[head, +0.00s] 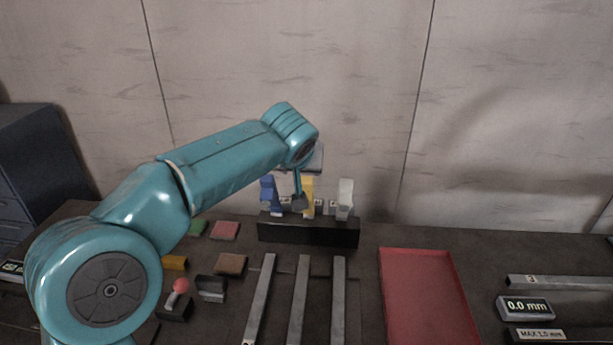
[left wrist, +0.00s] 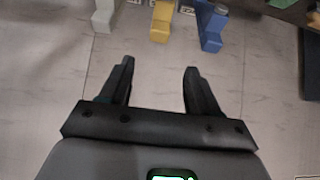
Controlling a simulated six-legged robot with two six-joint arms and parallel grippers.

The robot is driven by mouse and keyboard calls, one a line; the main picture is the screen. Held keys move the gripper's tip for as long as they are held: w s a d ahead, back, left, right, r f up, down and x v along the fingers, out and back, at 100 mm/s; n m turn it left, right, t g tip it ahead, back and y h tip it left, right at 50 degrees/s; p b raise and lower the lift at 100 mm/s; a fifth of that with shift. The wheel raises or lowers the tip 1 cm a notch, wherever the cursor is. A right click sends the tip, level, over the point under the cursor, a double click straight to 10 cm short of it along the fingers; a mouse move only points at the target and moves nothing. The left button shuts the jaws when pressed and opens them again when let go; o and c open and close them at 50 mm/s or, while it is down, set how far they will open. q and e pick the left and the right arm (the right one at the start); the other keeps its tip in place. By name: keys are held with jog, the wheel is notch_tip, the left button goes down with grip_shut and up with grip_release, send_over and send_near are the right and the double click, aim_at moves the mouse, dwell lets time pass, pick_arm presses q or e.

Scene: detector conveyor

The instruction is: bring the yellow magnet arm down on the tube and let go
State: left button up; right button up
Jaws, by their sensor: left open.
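The yellow magnet arm (head: 308,186) stands upright on a black block (head: 308,232), between a blue arm (head: 269,192) and a white arm (head: 345,197). My left gripper (head: 299,203) is in front of the yellow arm and partly covers it. In the left wrist view my left gripper (left wrist: 158,68) is open and empty. The yellow arm (left wrist: 161,22) lies beyond its fingertips, apart from them. Several long grey bars, one of them the middle bar (head: 299,300), run forward from the block; I cannot tell which part is the tube. My right gripper is not in view.
A red tray (head: 425,300) lies to the right of the bars. A gauge reading 0.0 mm (head: 525,307) sits at far right. Small coloured blocks and a red ball knob (head: 181,286) are left of the bars. A wall rises behind the table.

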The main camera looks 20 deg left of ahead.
aim_at(306, 179)
pick_arm(q)
jog(key=p+x, duration=0.4)
jog(key=x, duration=0.8)
jog(key=shift+w+f, duration=0.15)
jog(key=shift+w+a+f, duration=0.1)
jog(key=shift+w+f, duration=0.3)
jog(key=shift+f, duration=0.1)
jog(key=c, duration=0.9)
